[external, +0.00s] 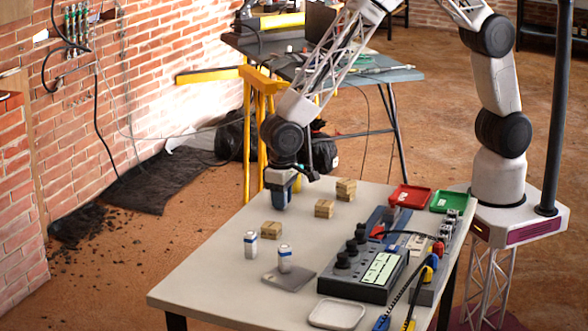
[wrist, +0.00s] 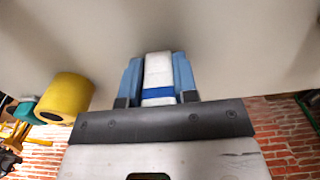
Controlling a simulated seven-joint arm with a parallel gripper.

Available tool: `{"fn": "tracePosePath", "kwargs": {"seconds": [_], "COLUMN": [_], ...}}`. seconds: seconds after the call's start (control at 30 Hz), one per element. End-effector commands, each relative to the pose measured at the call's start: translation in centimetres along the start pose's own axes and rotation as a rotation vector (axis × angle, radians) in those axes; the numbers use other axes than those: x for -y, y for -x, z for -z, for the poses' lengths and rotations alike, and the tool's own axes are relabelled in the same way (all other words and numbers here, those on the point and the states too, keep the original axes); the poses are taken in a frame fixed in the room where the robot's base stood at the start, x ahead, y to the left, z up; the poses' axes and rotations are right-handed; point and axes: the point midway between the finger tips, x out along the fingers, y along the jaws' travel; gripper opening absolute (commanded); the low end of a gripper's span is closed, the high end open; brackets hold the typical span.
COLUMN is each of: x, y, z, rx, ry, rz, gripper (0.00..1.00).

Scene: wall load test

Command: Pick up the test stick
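My gripper (external: 283,205) points down near the far left edge of the table (external: 210,285). In the wrist view its blue fingers (wrist: 158,90) lie against both sides of a white stick with a blue band (wrist: 158,70), which looks like the test stick. In the external view the fingers mostly hide this stick, and I cannot tell whether it touches the table. Two similar white pieces with blue bands stand upright on the table nearer the camera, one on the left (external: 251,245) and one on the right (external: 285,259).
Small wooden blocks stand near my gripper: one group (external: 271,230), another (external: 324,209) and a stack (external: 346,189). A flat grey plate (external: 289,277), a control box (external: 362,273), a white tray (external: 337,314), a red tray (external: 409,196) and a green tray (external: 446,201) also occupy the table.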

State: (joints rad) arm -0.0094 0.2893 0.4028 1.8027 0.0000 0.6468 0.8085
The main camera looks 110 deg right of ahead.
Motion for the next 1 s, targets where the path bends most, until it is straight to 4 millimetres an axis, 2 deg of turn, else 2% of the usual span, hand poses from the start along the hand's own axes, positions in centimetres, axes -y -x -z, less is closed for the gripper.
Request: {"fn": "tracePosePath", "kwargs": {"seconds": [0.03, 0.13, 0.4, 0.57, 0.77, 1.0], "x": [0.0, 0.0, 0.0, 0.0, 0.1, 0.0], "y": [0.0, 0.0, 0.1, 0.8, 3.1, 6.7], "z": [0.0, 0.0, 0.0, 0.0, 0.1, 0.0], "rx": [0.0, 0.0, 0.0, -0.001, -0.002, -0.002], "ry": [0.0, 0.0, 0.0, 0.0, 0.0, 0.0], "rz": [0.0, 0.0, 0.0, 0.001, 0.002, 0.002], "gripper": [0.19, 0.04, 0.04, 0.04, 0.04, 0.04]}}
